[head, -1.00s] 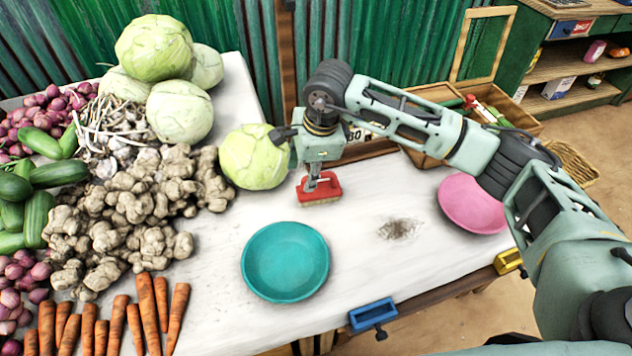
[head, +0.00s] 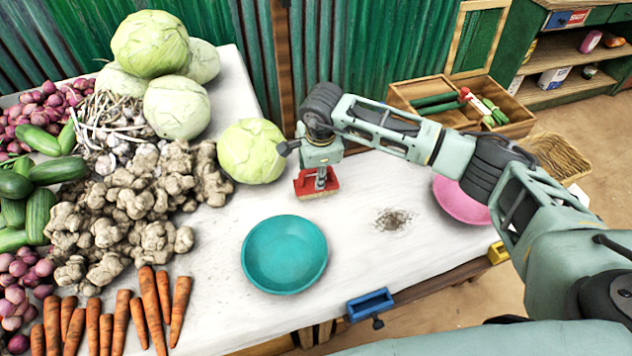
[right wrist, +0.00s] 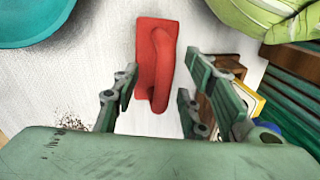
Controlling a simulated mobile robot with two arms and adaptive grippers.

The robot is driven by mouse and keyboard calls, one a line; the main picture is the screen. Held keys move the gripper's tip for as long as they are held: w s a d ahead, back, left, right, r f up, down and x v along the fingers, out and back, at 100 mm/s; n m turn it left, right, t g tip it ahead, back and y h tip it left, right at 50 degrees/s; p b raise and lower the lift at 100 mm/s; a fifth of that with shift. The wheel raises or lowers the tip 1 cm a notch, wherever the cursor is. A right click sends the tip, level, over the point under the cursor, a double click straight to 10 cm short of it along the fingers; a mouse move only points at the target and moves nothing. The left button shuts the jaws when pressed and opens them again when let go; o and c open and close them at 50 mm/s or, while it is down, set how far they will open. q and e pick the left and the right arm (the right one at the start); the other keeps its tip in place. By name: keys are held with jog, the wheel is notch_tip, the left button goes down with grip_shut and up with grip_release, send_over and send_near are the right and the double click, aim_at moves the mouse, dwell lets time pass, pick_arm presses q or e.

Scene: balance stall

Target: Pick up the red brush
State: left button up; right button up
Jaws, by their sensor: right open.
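The red brush (head: 303,186) lies on the white table top, between the lone cabbage and the teal bowl. Pale bristles show along its lower edge in the head view. In the right wrist view the red brush (right wrist: 155,62) has a raised handle and lies just ahead of the fingers. My right gripper (head: 321,181) is over the brush, pointing down. In the right wrist view my right gripper (right wrist: 152,90) is open, its fingers apart and nothing held between them. Whether a finger touches the brush I cannot tell. My left gripper is not in view.
A teal bowl (head: 285,254) stands in front of the brush. A cabbage (head: 251,151) is close by on the left. A pink bowl (head: 459,200) and a dark dirt patch (head: 394,219) are on the right. Ginger (head: 130,205) and carrots (head: 150,305) fill the left side.

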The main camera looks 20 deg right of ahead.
grip_shut()
dwell(0.6)
